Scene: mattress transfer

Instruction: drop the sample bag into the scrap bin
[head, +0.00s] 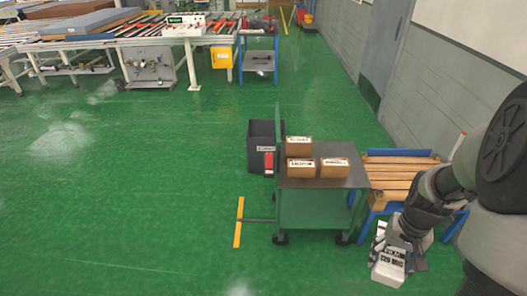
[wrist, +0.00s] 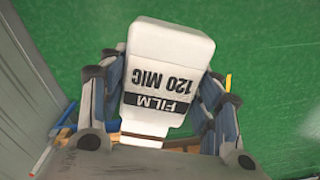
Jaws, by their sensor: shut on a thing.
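A white bag marked "FILM 120 MIC", taken to be the sample bag (head: 389,268), hangs below my gripper (head: 396,240) at the lower right of the head view. In the wrist view the bag (wrist: 165,65) sits between the two fingers of my gripper (wrist: 162,105), which is shut on it. Green floor shows behind it. A dark grey open-topped bin with a small label, taken to be the scrap bin (head: 256,158), stands on the floor left of and behind the green cart. My gripper is well to the right and nearer; the bin's inside is largely hidden.
The green cart (head: 315,208) carries several brown boxes (head: 333,168) and stands between gripper and bin. A red object (head: 269,164) is by the bin. Floor to the left is clear; conveyors stand at the back.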

